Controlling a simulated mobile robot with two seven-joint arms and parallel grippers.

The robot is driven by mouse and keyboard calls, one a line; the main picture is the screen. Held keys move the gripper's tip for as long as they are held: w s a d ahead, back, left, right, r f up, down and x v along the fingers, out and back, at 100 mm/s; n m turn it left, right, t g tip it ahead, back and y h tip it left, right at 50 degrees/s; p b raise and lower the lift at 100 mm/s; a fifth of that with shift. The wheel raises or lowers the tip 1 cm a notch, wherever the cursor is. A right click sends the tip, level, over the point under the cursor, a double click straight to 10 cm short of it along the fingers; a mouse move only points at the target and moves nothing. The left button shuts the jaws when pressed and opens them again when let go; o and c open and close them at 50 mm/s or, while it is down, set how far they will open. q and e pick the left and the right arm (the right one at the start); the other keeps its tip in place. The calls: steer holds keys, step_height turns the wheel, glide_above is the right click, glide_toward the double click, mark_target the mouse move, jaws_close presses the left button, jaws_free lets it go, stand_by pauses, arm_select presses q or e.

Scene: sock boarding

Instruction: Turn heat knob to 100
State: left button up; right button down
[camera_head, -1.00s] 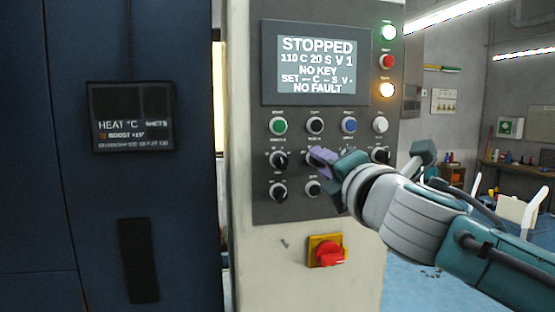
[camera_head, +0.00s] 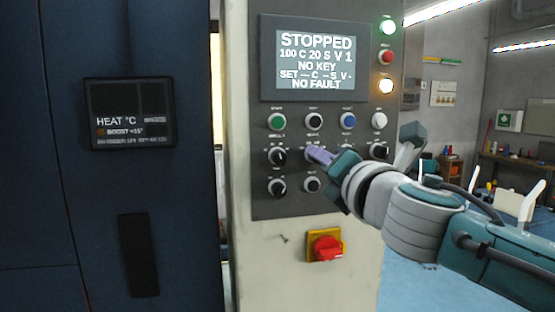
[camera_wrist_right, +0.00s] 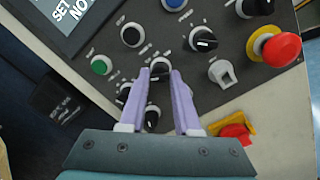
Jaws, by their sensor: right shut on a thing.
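The control panel (camera_head: 262,225) has a screen (camera_head: 316,57) reading STOPPED, 100 C 20 S V 1, NO KEY, NO FAULT. My right gripper (camera_head: 317,154) is at the second knob of the upper knob row. In the right wrist view its two purple fingers stand on either side of this black knob (camera_wrist_right: 160,69) and are shut on it. The number beside C is 100, so this appears to be the heat knob; its label is not readable. The fingers hide the knob in the head view. My left gripper is not in view.
Other black knobs (camera_head: 278,156) and a row of push buttons (camera_head: 277,122) sit close around the gripper. A red switch on yellow (camera_head: 325,246) is below. A dark cabinet (camera_head: 60,220) at left carries a sign (camera_head: 130,114) reading HEAT °C, BOOST +15°.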

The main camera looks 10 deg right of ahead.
steer(key=shift+f, duration=0.15)
steer(key=c, duration=0.7)
jaws_free()
steer(key=shift+o, duration=0.2)
steer(key=s, duration=1)
steer(key=shift+d+b, duration=0.3)
steer(key=shift+b, duration=0.05)
steer(key=shift+f, duration=0.1)
